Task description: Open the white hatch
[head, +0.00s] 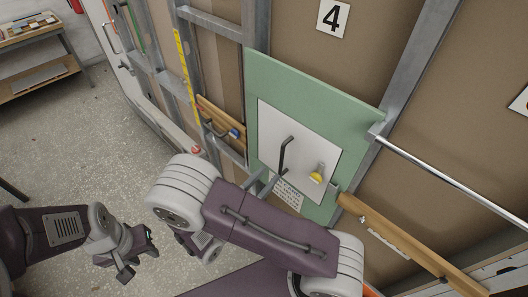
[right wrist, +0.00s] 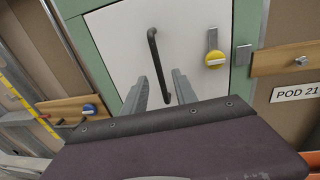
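The white hatch (head: 272,125) sits flat in a green panel (head: 325,101) and looks shut. It has a long dark bar handle (head: 284,152) and a yellow-and-white knob (head: 317,174) under a grey latch piece. In the right wrist view the hatch (right wrist: 120,38), handle (right wrist: 153,50) and knob (right wrist: 215,58) show close up. My right gripper (right wrist: 160,78) is open, its two fingers apart on either side of the handle's lower part; I cannot tell whether they reach around it. My left gripper (head: 138,262) hangs over the floor, away from the hatch, its fingers unclear.
A wooden rail (head: 390,235) and a metal bar (head: 440,175) run right of the hatch. Left of it are metal studs (head: 181,85), a yellow measuring strip (head: 185,70) and a wooden piece with a blue knob (head: 233,133). A shelf (head: 38,50) stands far left; the floor between is clear.

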